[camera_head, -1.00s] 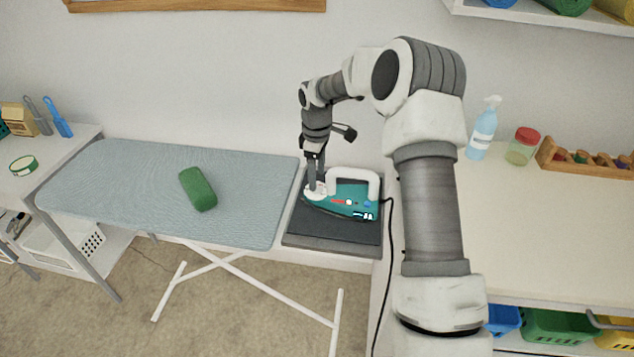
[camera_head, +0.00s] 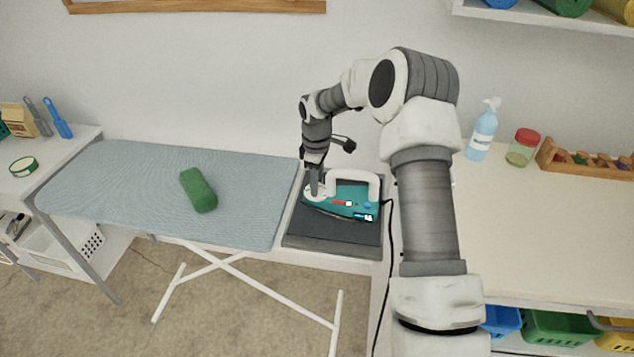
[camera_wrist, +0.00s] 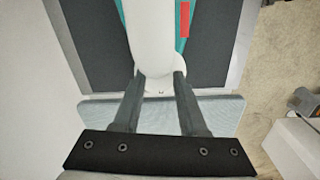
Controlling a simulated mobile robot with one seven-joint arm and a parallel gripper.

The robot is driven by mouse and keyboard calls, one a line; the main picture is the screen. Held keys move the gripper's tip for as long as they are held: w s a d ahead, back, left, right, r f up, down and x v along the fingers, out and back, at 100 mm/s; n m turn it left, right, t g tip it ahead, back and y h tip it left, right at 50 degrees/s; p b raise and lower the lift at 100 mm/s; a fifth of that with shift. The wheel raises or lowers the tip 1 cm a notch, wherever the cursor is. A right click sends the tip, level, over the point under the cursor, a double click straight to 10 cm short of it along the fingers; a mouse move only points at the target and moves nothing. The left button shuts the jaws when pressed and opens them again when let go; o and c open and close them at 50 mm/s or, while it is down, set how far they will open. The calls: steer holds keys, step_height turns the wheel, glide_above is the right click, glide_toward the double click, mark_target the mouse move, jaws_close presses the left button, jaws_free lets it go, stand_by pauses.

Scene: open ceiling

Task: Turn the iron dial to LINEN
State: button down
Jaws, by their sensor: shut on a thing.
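The teal iron (camera_head: 352,200) with a white handle (camera_head: 352,177) rests on a dark pad. A round white dial (camera_head: 311,194) sits at its left end, largely covered by my fingers. My gripper (camera_head: 315,190) points down there, shut on the dial. In the wrist view, my gripper (camera_wrist: 158,82) has its fingers on either side of a white part, with the white handle (camera_wrist: 153,40) just above. A red mark (camera_head: 342,203) shows on the iron's teal body. The dial's setting and any LINEN label are too small or hidden to read.
The dark pad (camera_head: 330,236) adjoins the blue ironing board (camera_head: 120,190), where a green block (camera_head: 198,190) lies. A black cord (camera_head: 391,235) hangs right of the iron. A spray bottle (camera_head: 482,135) and a red-lidded jar (camera_head: 522,148) stand on the right counter.

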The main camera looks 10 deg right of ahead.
steer(key=shift+m, duration=0.3)
steer(key=shift+m+b, duration=0.35)
steer(key=shift+m, duration=2.35)
steer(key=shift+c, duration=2.2)
jaws_free()
step_height(320, 180, up, 17)
steer(key=p, duration=0.1)
steer(key=shift+a+r, duration=0.2)
